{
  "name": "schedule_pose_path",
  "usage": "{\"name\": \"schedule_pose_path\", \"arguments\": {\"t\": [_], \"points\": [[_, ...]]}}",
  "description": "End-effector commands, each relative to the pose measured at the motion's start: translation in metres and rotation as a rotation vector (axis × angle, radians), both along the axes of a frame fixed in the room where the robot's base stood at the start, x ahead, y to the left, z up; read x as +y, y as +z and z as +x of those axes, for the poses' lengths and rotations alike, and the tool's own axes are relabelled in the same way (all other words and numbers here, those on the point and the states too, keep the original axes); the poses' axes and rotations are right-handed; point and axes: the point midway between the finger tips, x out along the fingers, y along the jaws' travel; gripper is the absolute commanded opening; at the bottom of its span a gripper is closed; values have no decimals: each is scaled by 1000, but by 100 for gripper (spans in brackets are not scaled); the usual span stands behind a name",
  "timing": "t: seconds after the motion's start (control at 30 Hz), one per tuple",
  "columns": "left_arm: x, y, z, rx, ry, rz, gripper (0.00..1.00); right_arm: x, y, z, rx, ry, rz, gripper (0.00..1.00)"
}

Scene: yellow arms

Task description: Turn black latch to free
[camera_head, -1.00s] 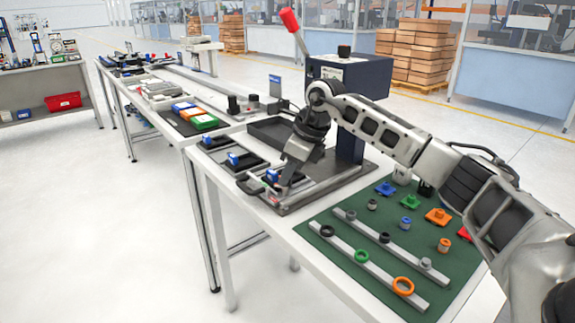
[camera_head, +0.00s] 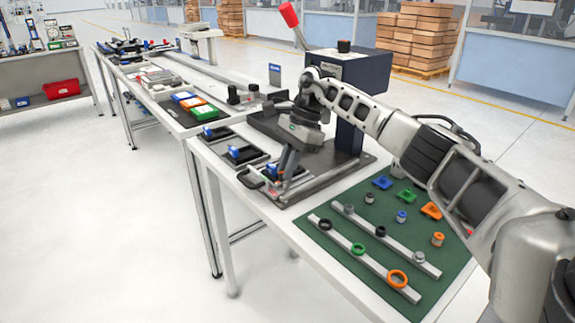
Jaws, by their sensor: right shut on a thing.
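My right gripper (camera_head: 276,181) reaches down to the front left corner of the grey fixture base (camera_head: 318,184), under the dark blue press (camera_head: 362,75). Its fingers are small and partly merge with dark parts there. It is shut on what looks like the black latch (camera_head: 249,179), a dark looped piece at the fixture's left corner, by the table edge. The exact grip point and the latch's angle are too small to tell. My left gripper is not in view.
A green mat (camera_head: 380,230) with rails, rings and coloured parts lies on the right of the table. Black trays (camera_head: 244,156) with blue parts stand left of the fixture. The press has a red-knobbed lever (camera_head: 288,14). Open floor lies left of the table.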

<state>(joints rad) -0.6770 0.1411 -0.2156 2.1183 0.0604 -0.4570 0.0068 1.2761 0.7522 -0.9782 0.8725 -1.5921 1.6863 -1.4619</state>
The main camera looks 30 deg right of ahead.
Motion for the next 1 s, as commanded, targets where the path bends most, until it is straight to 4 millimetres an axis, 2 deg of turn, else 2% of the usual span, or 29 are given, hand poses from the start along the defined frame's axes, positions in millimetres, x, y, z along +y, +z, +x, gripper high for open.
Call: {"name": "schedule_pose_path", "arguments": {"t": [0.3, 0.8, 0.83, 0.9, 1.0], "points": [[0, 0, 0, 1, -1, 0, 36, 1, 2, 2, -6, 108, 3, 0], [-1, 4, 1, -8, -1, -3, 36, 1, 2, 2, -7, 128, 2, 0], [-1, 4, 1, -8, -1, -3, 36, 1, 2, 2, -7, 128, 2, 15], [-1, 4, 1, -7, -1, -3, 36, 1, 2, 2, -6, 127, 1, 35], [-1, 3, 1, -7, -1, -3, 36, 1, 2, 2, -5, 127, 1, 35]]}}
